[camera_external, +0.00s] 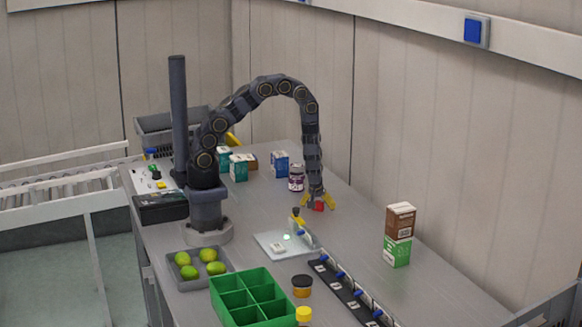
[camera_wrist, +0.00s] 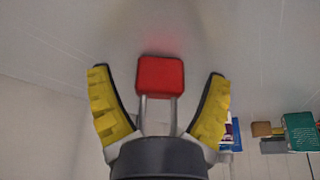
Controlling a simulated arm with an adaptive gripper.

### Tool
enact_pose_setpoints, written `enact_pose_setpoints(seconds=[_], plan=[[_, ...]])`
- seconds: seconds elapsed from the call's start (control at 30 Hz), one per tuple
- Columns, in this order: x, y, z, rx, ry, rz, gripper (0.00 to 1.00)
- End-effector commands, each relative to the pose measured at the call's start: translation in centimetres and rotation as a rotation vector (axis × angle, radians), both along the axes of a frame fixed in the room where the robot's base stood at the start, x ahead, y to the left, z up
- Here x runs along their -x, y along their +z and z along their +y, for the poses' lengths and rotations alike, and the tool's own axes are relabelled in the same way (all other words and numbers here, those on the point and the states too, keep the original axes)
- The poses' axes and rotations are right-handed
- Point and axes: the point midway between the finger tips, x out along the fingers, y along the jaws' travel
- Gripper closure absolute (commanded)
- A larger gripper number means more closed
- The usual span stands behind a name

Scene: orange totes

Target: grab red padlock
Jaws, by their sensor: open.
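The red padlock (camera_external: 318,206) is on the grey table under my gripper in the external view. In the wrist view its red body (camera_wrist: 161,75) lies between my two yellow fingers, with its pale metal shackle (camera_wrist: 158,113) pointing toward the palm. My gripper (camera_wrist: 160,82) is open, and a gap shows between each finger and the padlock body. In the external view my gripper (camera_external: 317,200) points down, with its fingers spread on either side of the padlock. The near end of the shackle is hidden by the dark palm.
A white plate with a small fixture (camera_external: 270,245) stands close in front of the padlock. A purple-labelled jar (camera_external: 296,178) is just behind it. Stacked brown and green boxes (camera_external: 398,235) stand at the right. A green divided bin (camera_external: 235,290) is in front. Table right of my gripper is clear.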

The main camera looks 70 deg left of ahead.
Motion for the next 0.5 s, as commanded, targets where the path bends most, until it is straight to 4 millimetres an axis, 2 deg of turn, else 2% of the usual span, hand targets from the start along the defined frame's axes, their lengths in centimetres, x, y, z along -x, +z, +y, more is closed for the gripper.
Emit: enact_pose_setpoints(seconds=[0.1,0.17,0.2,0.27,0.5], plan=[[0.00,0.02,-0.01,0.000,0.000,0.000,0.22],[0.00,0.02,-0.01,0.000,0.000,0.000,0.47],[0.01,0.02,-0.02,0.000,-0.001,0.000,0.64],[0.01,0.02,-0.02,0.000,-0.001,0.000,0.88],[0.00,0.03,-0.03,0.000,-0.001,0.000,0.88]])
